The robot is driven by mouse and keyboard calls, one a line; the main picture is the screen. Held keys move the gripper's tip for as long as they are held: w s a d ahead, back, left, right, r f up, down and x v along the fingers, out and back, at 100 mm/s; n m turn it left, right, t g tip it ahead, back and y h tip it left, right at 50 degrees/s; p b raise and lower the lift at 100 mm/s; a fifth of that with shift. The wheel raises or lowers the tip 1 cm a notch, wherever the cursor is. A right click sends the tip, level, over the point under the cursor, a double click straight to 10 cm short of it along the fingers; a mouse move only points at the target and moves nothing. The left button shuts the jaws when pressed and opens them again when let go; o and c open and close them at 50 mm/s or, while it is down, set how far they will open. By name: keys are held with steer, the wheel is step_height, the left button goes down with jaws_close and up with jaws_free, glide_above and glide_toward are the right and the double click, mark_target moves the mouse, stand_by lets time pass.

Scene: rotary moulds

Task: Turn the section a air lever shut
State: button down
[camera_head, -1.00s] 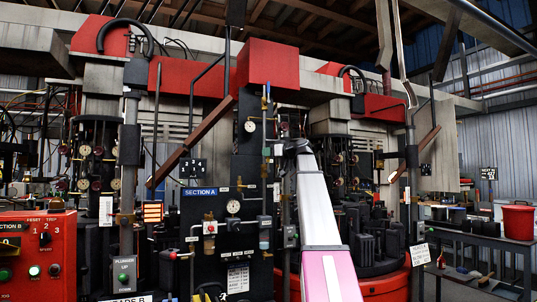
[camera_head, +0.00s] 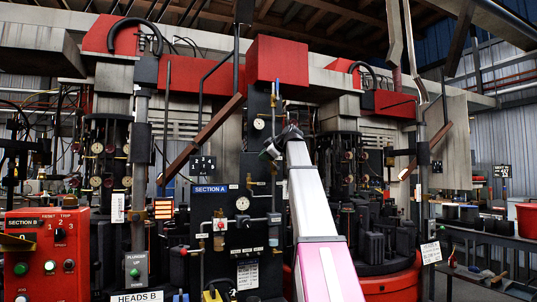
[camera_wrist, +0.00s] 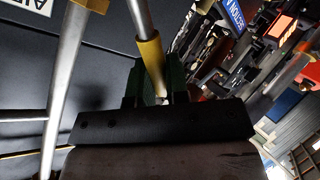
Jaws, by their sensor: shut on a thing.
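The section A sign (camera_head: 209,189) marks a dark panel with a gauge and pipes, left of my arm in the head view. My gripper (camera_head: 268,151) reaches pipework above and right of that sign. In the wrist view my gripper (camera_wrist: 152,85) has dark green fingers closed around a yellow-ended piece, which appears to be the air lever (camera_wrist: 152,62). A metal rod runs up from it. A partly cut-off AIR label (camera_wrist: 38,5) is at the upper left. My fingers hide the lever's gripped end, and its exact angle is unclear.
A silver pipe (camera_wrist: 64,80) runs close along the left of my gripper in the wrist view. In the head view a red control box (camera_head: 47,255) stands at the lower left, and a table with a red bucket (camera_head: 526,220) is at the right.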

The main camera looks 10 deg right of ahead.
step_height(320, 180, down, 6)
steer(key=a+n+h, duration=0.2)
steer(key=n+h, duration=0.2)
steer(key=h, duration=0.1)
steer(key=shift+s+n, duration=0.15)
steer(key=shift+n, duration=0.15)
steer(key=shift+r, duration=0.1)
stand_by(0.3)
steer(key=c, duration=1.1)
jaws_free()
steer(key=v, duration=1)
steer(key=shift+s+a+r, duration=0.15)
steer(key=shift+s+r, duration=0.1)
steer(key=shift+s, duration=0.05)
